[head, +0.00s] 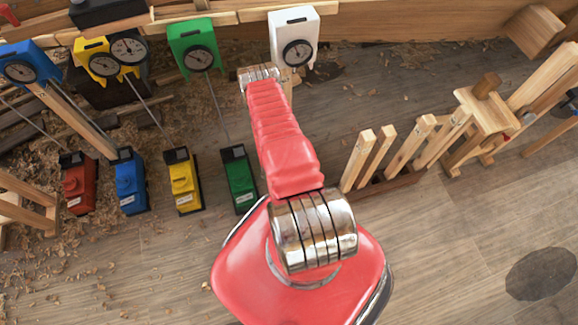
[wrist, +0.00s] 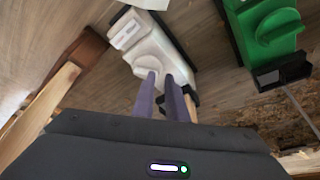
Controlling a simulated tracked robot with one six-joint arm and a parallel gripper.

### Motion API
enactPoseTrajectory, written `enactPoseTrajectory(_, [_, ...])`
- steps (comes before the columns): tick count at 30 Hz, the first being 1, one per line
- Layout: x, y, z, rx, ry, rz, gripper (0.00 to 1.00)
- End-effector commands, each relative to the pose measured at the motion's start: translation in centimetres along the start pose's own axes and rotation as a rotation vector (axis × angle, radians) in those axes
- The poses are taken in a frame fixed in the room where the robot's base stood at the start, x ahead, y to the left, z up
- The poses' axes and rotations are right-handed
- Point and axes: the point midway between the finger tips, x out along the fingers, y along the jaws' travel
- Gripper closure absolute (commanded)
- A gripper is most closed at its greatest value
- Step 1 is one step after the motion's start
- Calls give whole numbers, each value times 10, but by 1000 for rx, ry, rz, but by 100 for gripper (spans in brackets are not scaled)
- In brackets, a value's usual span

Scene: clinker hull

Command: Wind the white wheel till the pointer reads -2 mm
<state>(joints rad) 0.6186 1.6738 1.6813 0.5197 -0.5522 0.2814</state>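The white gauge (head: 294,27) hangs at the top of the head view. Its dark round dial (head: 298,53) faces me, but the pointer's reading is too small to make out. In the wrist view a white box (wrist: 150,42) carries the white wheel (wrist: 146,65); my arm hides both in the head view. My gripper (wrist: 161,76) has two purple fingers a small gap apart, pointing at the wheel. Their tips overlap the wheel's right part in the picture. Contact cannot be made out, and nothing is clearly held between them.
The green box with its wheel (wrist: 278,25) stands right of the white one in the wrist view. Yellow (head: 183,180), blue (head: 130,182) and red (head: 78,184) boxes stand in a row to the left. Wooden posts (head: 375,155) rise right of my arm. Shavings litter the floor.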

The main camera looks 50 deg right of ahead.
Motion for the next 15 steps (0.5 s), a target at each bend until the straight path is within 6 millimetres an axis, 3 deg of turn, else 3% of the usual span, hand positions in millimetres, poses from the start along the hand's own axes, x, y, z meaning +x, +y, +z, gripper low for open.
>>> enactPoseTrajectory(6, [-10, 22, -39, 112, 12, 42, 72])
enactPoseTrajectory(15, [-10, 25, -41, 123, 12, 48, 51])
